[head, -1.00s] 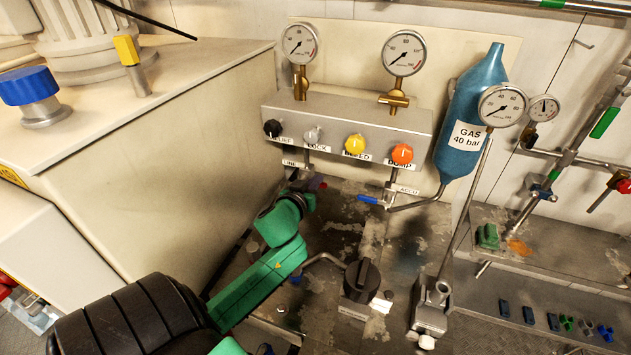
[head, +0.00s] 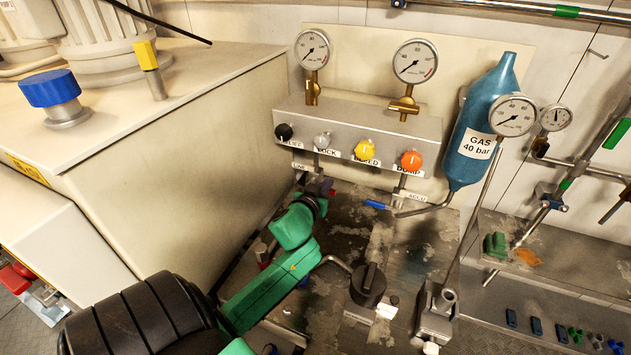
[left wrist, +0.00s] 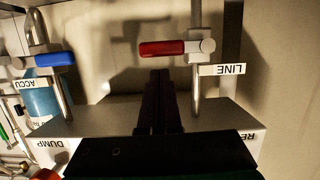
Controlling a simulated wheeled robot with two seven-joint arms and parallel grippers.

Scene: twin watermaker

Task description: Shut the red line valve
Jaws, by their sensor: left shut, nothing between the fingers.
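The red line valve handle (left wrist: 165,48) lies level in the left wrist view, joined to a grey valve body (left wrist: 199,46) on a vertical pipe above the LINE label (left wrist: 222,69). My left gripper (left wrist: 160,74) is shut and empty, its dark fingertips just short of the handle in that picture. I cannot tell whether they touch it. In the head view my left gripper (head: 318,187) is below the panel's LINE label (head: 303,168). It hides most of the valve there; only a small red bit shows beside it. My right gripper is not in view.
The blue-handled ACCU valve (head: 377,204) sits right of the line valve. The panel box (head: 358,128) with several coloured knobs is above. A black knob (head: 367,283) and bent pipe stand in front. A large cream cabinet (head: 190,160) bounds the left.

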